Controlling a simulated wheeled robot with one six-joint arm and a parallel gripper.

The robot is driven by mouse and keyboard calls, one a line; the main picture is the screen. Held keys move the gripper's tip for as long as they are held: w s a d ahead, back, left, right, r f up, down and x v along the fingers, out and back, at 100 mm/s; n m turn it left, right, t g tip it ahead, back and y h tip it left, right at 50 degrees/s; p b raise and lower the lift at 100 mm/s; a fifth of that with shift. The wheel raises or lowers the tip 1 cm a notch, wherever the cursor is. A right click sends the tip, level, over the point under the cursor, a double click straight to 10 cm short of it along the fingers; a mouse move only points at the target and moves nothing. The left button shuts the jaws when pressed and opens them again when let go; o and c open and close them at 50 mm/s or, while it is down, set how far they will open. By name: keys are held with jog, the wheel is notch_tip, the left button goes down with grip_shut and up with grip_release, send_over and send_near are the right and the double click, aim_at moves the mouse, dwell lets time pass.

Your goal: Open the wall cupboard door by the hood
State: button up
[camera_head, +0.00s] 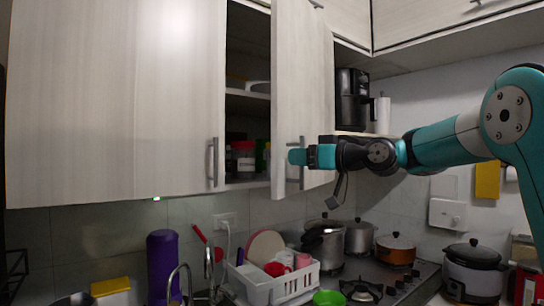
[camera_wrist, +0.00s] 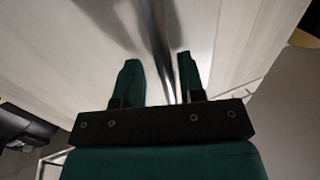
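The wall cupboard door (camera_head: 290,80) stands partly open, swung out towards me, with its free edge on the left. Its vertical bar handle (camera_head: 301,176) is low on the door. My gripper (camera_head: 297,157) is at this handle and covers part of it. In the wrist view, the two green fingers of my gripper (camera_wrist: 158,60) are apart, pointing at the pale door face (camera_wrist: 70,50). A dark metallic strip, seemingly the handle (camera_wrist: 164,70), runs between them. It looks clear of the left finger; contact with the right one is unclear.
Jars (camera_head: 243,158) stand on a shelf inside the cupboard. A closed door (camera_head: 120,100) is to the left. Below are a dish rack (camera_head: 275,289), a purple bottle (camera_head: 162,265) and several pots (camera_head: 359,238). A black appliance (camera_head: 351,98) stands on a shelf to the right.

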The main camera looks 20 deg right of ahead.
jog(key=shift+w+a, duration=0.3)
jog(key=shift+a, duration=0.4)
jog(key=s+d+r+m+t+h+p, duration=0.15)
jog(key=s+d+p, duration=0.3)
jog(key=s, duration=0.45)
jog(key=h, duration=0.2)
send_near(288, 146)
jog(key=shift+m, duration=0.45)
jog(key=p+x, duration=0.9)
jog(key=p, duration=0.1)
jog(key=shift+f, duration=0.35)
jog(key=shift+w+a+f, duration=0.15)
jog(key=shift+w+f, duration=0.05)
jog(key=shift+w, duration=0.35)
grip_shut()
